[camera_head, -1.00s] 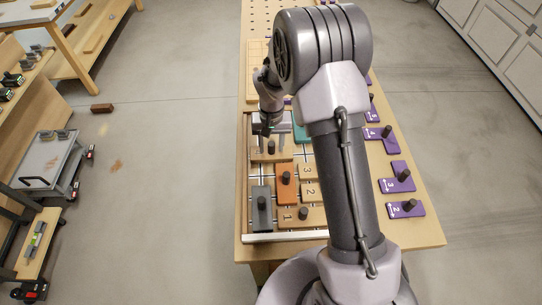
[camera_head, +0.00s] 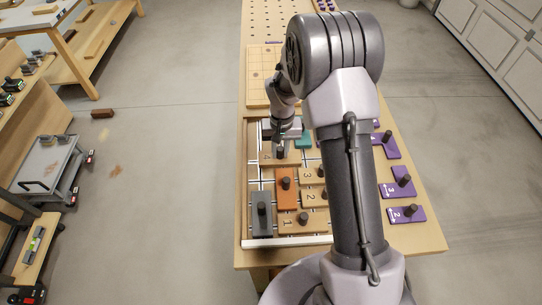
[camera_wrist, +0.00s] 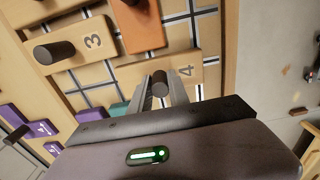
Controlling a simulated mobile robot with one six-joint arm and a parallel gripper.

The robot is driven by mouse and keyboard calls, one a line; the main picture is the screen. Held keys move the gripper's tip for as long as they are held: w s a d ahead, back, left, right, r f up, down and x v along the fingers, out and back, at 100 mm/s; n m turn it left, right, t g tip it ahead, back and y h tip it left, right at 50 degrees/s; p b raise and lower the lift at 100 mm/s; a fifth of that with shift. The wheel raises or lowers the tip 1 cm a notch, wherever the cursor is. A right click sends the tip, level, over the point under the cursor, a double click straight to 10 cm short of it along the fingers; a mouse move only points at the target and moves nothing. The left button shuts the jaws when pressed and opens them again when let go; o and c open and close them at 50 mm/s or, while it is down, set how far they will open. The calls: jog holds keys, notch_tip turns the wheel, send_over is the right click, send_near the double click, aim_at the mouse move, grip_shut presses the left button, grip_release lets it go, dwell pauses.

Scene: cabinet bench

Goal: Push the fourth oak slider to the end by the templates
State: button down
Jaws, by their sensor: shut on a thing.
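The fourth oak slider, marked 4 (camera_wrist: 190,72), is a light wood block with a dark upright knob (camera_wrist: 160,78). It lies in the gridded wooden tray and also shows in the head view (camera_head: 267,158), partly under my gripper. My gripper (camera_head: 283,143) reaches down from above, and its two fingers (camera_wrist: 159,92) are shut around the knob in the wrist view. The orange slider (camera_head: 286,195) and oak slider 3 (camera_head: 308,175) lie close by on the near side. I cannot tell which end has the templates.
Oak sliders 2 (camera_head: 312,193) and 1 (camera_head: 290,222) and a grey slider (camera_head: 261,228) are in the tray's near part. A teal piece (camera_head: 305,139) lies behind. Purple numbered pieces (camera_head: 402,188) line the bench's right side. A gridded board (camera_head: 258,62) lies farther back. My arm hides the middle.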

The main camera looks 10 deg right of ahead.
aim_at(296, 156)
jog(key=shift+s+d, duration=0.2)
jog(key=shift+d, duration=0.65)
jog(key=shift+s+d, duration=0.15)
jog(key=shift+d, duration=0.75)
jog(key=shift+s+d, duration=0.2)
jog(key=shift+d, duration=0.65)
jog(key=shift+s+d+p, duration=0.1)
jog(key=shift+s+d, duration=0.1)
jog(key=shift+d, duration=0.95)
jog(key=shift+s+d+p, duration=0.15)
jog(key=shift+s+d, duration=0.1)
jog(key=shift+d, duration=0.85)
jog(key=shift+s+d+p, duration=0.1)
jog(key=shift+s+d, duration=0.1)
jog(key=shift+d, duration=0.95)
jog(key=c, duration=1.2)
grip_release()
jog(key=shift+c, duration=0.2)
jog(key=shift+r, duration=0.1)
notch_tip(296, 156, up, 7)
jog(key=p, duration=0.5)
jog(key=shift+r, duration=0.15)
